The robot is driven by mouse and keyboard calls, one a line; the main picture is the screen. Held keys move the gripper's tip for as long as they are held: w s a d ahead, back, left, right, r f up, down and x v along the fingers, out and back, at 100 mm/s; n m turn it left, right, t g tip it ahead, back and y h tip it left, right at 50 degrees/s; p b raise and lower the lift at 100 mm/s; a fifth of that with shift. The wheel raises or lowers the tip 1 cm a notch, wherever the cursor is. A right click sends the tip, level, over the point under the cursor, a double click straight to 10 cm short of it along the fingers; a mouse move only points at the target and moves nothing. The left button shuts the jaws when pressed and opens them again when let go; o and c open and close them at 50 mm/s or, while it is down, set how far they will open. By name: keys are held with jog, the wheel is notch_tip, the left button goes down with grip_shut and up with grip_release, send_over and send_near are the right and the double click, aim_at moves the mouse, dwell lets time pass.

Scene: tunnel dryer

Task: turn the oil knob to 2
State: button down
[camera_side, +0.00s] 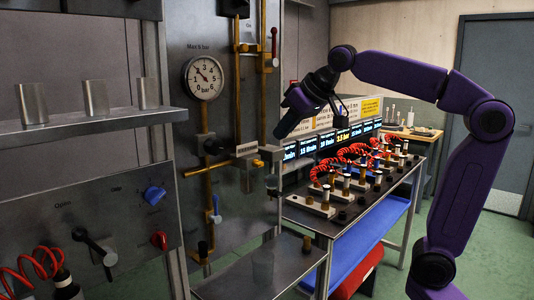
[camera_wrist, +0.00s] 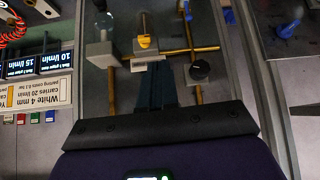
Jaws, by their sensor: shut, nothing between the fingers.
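No knob carries a readable oil label, so I cannot tell which is the oil knob or where it points. A blue pointer knob (camera_side: 153,194) with faint marks around it sits on the left panel. A round black knob (camera_side: 212,146) sits on the brass pipework; a dark round knob (camera_wrist: 199,70) also shows in the wrist view. A clear bowl (camera_side: 272,184) hangs below the pipework on its right side. My gripper (camera_side: 281,133) is in front of the pipework, above the bowl, pointing down and left. Its fingers (camera_wrist: 157,72) are together and empty.
A pressure gauge (camera_side: 203,77) sits above the pipes. Brass pipes (camera_side: 206,178) and a blue lever (camera_side: 215,210) are close by. A black handle (camera_side: 95,246) and red knob (camera_side: 159,240) are on the left panel. A bench (camera_side: 335,222) with red coiled hoses stands right.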

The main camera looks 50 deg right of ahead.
notch_tip(320, 180, up, 3)
jog(key=w+d+m, duration=0.1)
jog(key=d, duration=0.2)
send_over(260, 161)
jog(key=s, duration=0.3)
notch_tip(260, 161, down, 6)
notch_tip(260, 161, down, 4)
jog(key=shift+a+r+t+h, duration=0.15)
jog(key=shift+r+t+h, duration=0.05)
jog(key=shift+t+h, duration=0.2)
jog(key=shift+f, duration=0.6)
jog(key=shift+f, duration=0.15)
